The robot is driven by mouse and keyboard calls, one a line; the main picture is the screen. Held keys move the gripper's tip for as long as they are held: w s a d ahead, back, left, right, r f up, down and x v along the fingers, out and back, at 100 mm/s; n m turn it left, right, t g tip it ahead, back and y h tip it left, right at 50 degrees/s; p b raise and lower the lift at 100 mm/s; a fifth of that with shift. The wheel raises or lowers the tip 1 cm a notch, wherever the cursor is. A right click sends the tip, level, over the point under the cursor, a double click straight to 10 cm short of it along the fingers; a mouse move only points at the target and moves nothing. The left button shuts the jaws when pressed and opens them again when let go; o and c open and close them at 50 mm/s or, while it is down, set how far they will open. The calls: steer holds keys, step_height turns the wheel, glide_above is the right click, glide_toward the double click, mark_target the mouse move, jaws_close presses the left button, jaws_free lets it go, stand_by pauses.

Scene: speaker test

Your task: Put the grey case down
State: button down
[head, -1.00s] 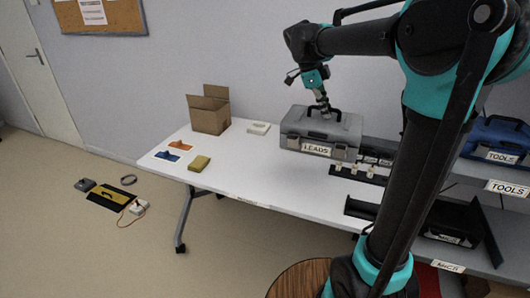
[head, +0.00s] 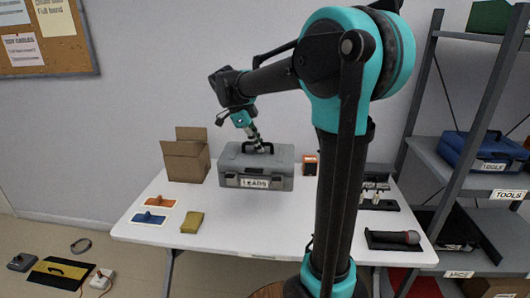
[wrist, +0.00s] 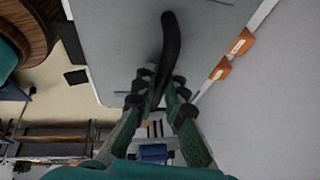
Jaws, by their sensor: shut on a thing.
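The grey case (head: 272,168), with a "LEADS" label on its front, is upright over the back middle of the white table (head: 225,232) in the head view. My gripper (head: 264,148) comes down from the upper left onto the top of the case. It is shut on the case's dark handle (wrist: 170,40), which shows between the green-sided fingers in the wrist view. The case looks level. I cannot tell whether its underside touches the table or hangs slightly above it.
An open cardboard box (head: 186,162) stands close left of the case. An orange-and-black box (head: 310,164) is close right. A yellow block (head: 192,222), an orange card (head: 159,200) and a blue card (head: 150,218) lie front left. Shelving (head: 470,170) stands right. Tabletop before the case is clear.

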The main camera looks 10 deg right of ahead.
mark_target(241, 156)
steer(key=f, duration=1.1)
steer(key=shift+w+a, duration=0.15)
steer(key=shift+a, duration=0.1)
steer(key=shift+f, duration=2.65)
steer(key=c, duration=1.6)
jaws_free()
steer(key=v, duration=1.1)
steer(key=shift+a+r, duration=0.1)
steer(key=shift+r, duration=0.25)
steer(key=s+d+f+n+t+y, duration=0.1)
steer(key=s+d+f+n, duration=0.2)
steer(key=s+f+n, duration=0.2)
steer(key=s+d+f+n+t+y, duration=0.1)
steer(key=s+d+f+n+y, duration=0.1)
steer(key=s+f+n, duration=0.3)
steer(key=s+d+f+n+t+y, duration=0.1)
steer(key=s+d+f+n, duration=0.3)
steer(key=s+n, duration=0.7)
steer(key=shift+s+f+n+t+y, duration=0.15)
steer(key=shift+f+n+y, duration=0.1)
steer(key=shift+f, duration=0.15)
steer(key=shift+s+f+n+t+y, duration=0.15)
steer(key=shift+f+n+y, duration=0.1)
steer(key=shift+f, duration=0.2)
